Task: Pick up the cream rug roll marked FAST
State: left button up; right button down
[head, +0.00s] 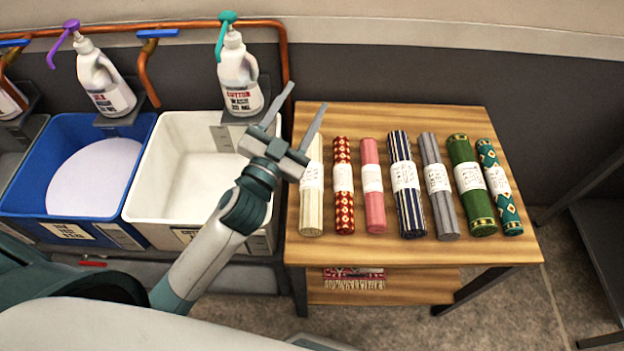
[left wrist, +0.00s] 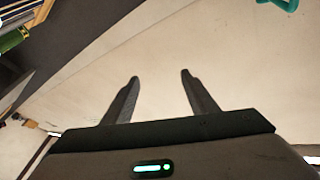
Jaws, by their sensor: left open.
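The cream rug roll (head: 312,212) lies at the left end of a row of rolls on the wooden table (head: 400,255). It has a white paper label whose writing is too small to read. My left gripper (head: 307,104) is open and empty, raised near the roll's far end, and partly covers the roll in the head view. In the left wrist view the open fingers (left wrist: 160,92) point at a pale wall with nothing between them. My right gripper is not in view.
Red patterned (head: 344,212), pink (head: 374,212), striped (head: 411,222), grey (head: 444,215) and green rolls lie to the right. A white tub (head: 150,180) and blue tub (head: 35,190) stand left. A cotton wash bottle (head: 238,75) stands behind. A folded rug (head: 353,280) lies on the lower shelf.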

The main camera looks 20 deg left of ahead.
pick_arm(q)
jog(key=s+d+r+m+g+h, duration=0.3)
jog(key=d+r+m+g+h, duration=0.2)
jog(key=d+r+m+h, duration=0.85)
jog(key=s+d+f+m+g+h, duration=0.1)
jog(key=s+d+f+m+g, duration=0.2)
jog(key=m+g, duration=0.35)
jog(key=s+d+f+m+g+h, duration=0.1)
jog(key=s+d+f+m+g, duration=0.15)
jog(key=f+m+g, duration=0.35)
jog(key=w+a+f+m+g+y, duration=0.2)
jog(key=w+a+f+g+y, duration=0.1)
jog(key=a+f+y, duration=0.55)
jog(key=w+a+f+n+y, duration=0.1)
jog(key=w+a+f+y, duration=0.1)
jog(key=a+y, duration=0.2)
jog(key=w+a+f+t+y, duration=0.1)
jog(key=w+a+f+y, duration=0.1)
jog(key=a, duration=0.6)
jog(key=shift+w+a+n+y, duration=0.3)
jog(key=shift+w+n+y, duration=0.1)
jog(key=shift+y, duration=0.5)
jog(key=shift+f, duration=0.1)
